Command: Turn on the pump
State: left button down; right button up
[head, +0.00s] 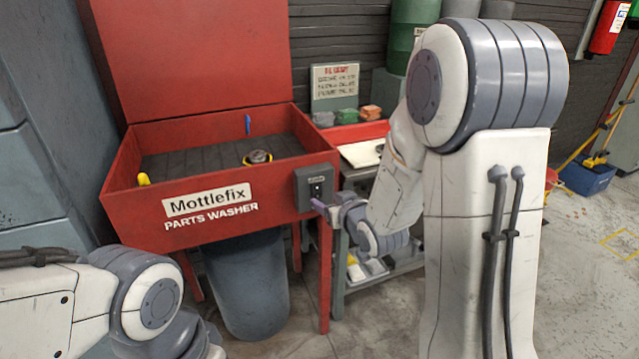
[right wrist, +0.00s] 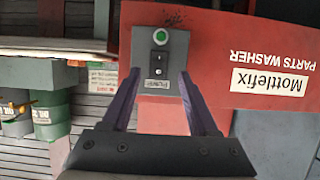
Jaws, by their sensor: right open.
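The dark grey pump switch box (head: 309,197) sits on the front right corner of the red parts washer (head: 128,208). The upside-down right wrist view shows the box (right wrist: 178,50) face on, with a PUMP label (right wrist: 159,85), a black rocker switch (right wrist: 160,64) and a round green button or lamp (right wrist: 160,37). Whether the green part is lit, I cannot tell. My right gripper (head: 318,205) is at the box; its open purple fingers (right wrist: 159,75) stand either side of the box's face with nothing between them. Contact is unclear. My left gripper is out of view.
The washer's lid stands open. A yellow-and-black item (head: 258,157) lies in its basin. A grey drum (head: 245,285) stands beneath. A small workbench with a sign (head: 335,86) is behind my right arm. Open floor lies at the right.

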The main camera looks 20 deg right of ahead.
aim_at(318, 196)
jog(key=x, duration=0.4)
jog(key=shift+s+f+b, duration=0.1)
jog(key=shift+b, duration=0.2)
jog(key=shift+x, duration=0.75)
grip_shut()
